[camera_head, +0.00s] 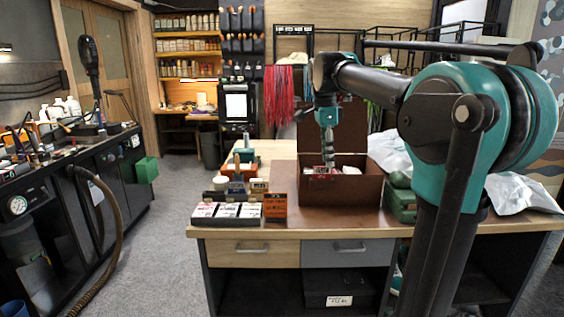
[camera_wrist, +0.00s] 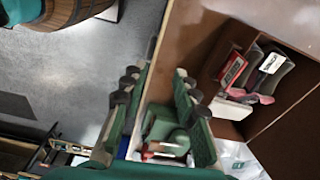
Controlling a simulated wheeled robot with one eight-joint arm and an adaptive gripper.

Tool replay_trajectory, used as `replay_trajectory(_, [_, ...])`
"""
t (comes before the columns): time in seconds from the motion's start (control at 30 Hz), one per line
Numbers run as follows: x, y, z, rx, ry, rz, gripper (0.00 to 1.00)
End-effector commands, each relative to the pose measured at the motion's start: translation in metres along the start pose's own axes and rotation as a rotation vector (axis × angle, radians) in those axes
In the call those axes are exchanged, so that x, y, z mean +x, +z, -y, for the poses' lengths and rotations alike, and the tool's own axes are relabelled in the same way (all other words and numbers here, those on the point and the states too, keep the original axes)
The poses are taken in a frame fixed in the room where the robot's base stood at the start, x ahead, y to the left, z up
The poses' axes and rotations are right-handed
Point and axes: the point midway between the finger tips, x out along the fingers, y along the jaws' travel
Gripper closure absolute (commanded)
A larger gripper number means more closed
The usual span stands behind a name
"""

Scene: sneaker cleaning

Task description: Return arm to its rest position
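My gripper (camera_head: 328,158) hangs pointing down from my arm and overlaps the inside of the open brown box (camera_head: 341,190) in the head view. In the wrist view, my gripper (camera_wrist: 165,66) has its two fingers apart, with nothing held between them. The brown box lies right of the fingers there. Inside it are a dark shoe-like item with a white label (camera_wrist: 271,62) and a red item (camera_wrist: 233,71). The exact height of the gripper over the box is hard to tell.
The box stands on a brown tabletop (camera_head: 275,222) with white-topped small boxes (camera_head: 227,211) and an orange box (camera_head: 275,207) at its left. A green case (camera_head: 400,203) and white crumpled bags (camera_head: 519,192) are at right. A black counter (camera_head: 88,177) stands left; grey floor (camera_head: 183,187) is clear.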

Motion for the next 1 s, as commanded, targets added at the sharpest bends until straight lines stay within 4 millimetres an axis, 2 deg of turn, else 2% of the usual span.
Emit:
replay_trajectory(0.17, [0.024,-0.002,-0.006,-0.094,-0.022,0.008,0.71])
replay_trajectory(0.37, [0.065,-0.004,-0.019,-0.258,-0.062,0.016,0.71])
replay_trajectory(0.47, [0.093,-0.005,-0.029,-0.367,-0.090,0.017,0.71])
replay_trajectory(0.57, [0.129,-0.006,-0.046,-0.506,-0.128,0.013,0.71])
replay_trajectory(0.67, [0.176,-0.007,-0.072,-0.688,-0.178,-0.003,0.71])
replay_trajectory(0.8, [0.243,-0.006,-0.120,-0.967,-0.251,-0.048,0.71])
replay_trajectory(0.9, [0.284,-0.005,-0.157,-1.148,-0.296,-0.093,0.71])
replay_trajectory(1.0, [0.315,-0.002,-0.188,-1.294,-0.327,-0.138,0.71])
